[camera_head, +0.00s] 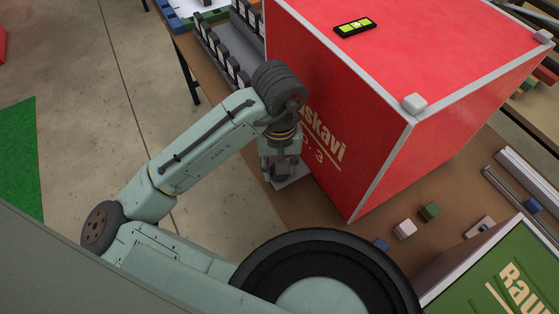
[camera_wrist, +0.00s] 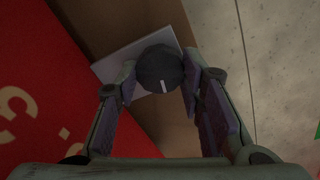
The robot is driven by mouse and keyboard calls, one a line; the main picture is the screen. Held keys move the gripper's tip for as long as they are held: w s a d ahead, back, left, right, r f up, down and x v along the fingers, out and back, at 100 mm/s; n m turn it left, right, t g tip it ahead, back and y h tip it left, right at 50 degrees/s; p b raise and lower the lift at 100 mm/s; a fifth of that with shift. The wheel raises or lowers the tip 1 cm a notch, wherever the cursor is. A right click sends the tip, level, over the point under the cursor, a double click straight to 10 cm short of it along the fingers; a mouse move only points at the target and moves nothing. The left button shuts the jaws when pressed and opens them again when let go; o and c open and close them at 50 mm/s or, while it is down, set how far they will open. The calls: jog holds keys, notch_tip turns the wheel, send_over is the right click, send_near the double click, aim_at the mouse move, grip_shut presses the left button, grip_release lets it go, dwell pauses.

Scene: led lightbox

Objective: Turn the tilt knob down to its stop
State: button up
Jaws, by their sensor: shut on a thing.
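The tilt knob (camera_wrist: 160,70) is a dark round knob with a white pointer line, seen from above in the wrist view. Its pointer aims toward the bottom of that view. The knob sits on a light grey plate (camera_wrist: 116,64), which also shows in the head view (camera_head: 292,177). My gripper (camera_wrist: 158,80) is around the knob, one finger on each side, shut on it. In the head view my gripper (camera_head: 281,172) points down over the plate beside the red box, and it hides the knob there.
A large red box (camera_head: 350,110) with pale edges stands right beside my gripper, with a yellow-green level (camera_head: 355,27) on top. Small cubes (camera_head: 405,229) lie on the brown table (camera_head: 310,208). A green box (camera_head: 500,270) stands at the lower right. Dark-fronted units (camera_head: 222,50) line the back.

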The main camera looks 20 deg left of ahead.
jog(key=shift+n, duration=0.6)
jog(key=o, duration=1.2)
jog(key=shift+c, duration=0.2)
notch_tip(320, 180, up, 12)
jog(key=shift+s, duration=0.1)
